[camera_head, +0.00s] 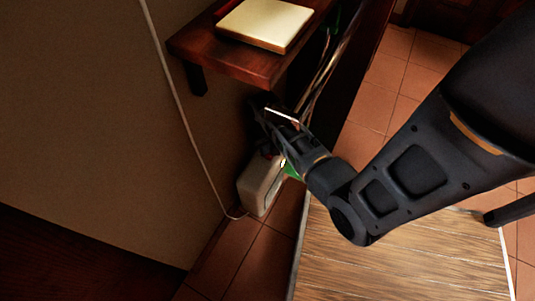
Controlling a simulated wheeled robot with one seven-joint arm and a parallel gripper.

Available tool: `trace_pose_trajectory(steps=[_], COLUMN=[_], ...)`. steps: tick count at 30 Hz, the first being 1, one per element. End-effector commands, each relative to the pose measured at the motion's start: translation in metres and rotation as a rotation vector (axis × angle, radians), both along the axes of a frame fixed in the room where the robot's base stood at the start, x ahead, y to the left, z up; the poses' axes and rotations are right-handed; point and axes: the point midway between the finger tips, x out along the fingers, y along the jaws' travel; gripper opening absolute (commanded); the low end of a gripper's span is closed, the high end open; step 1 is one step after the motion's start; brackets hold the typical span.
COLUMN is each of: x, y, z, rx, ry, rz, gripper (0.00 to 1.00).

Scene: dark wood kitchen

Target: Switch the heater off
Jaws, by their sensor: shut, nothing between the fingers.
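A white box-shaped object (261,187) stands on the tiled floor against the wall, with a white cord at its base. It may be the heater, but I cannot tell for sure, and no switch can be made out. My gripper (266,111) is shut and empty, in the dark space just below the shelf's front edge. In the picture it lies above the white object; its fingertips are dim, and I cannot tell whether they touch anything. A small green patch (290,170) shows beside the white object, partly behind my wrist.
A dark wood shelf (215,57) bears a cream slab (265,24) close above my gripper. A white cord (178,95) runs down the wall. Thin cables or rods (323,72) run beside the shelf. A wood-grain surface (400,265) fills the lower right. Open tiled floor (385,75) lies beyond.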

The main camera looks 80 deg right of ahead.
Motion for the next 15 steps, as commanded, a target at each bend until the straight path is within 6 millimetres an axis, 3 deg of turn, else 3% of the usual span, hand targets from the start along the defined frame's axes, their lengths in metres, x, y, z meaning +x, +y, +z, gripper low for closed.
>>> trace_pose_trajectory(steps=[15], x=[-0.0002], y=[0.0001], z=[-0.0036], rx=[0.000], ry=[0.000], rz=[0.000], gripper=[0.00])
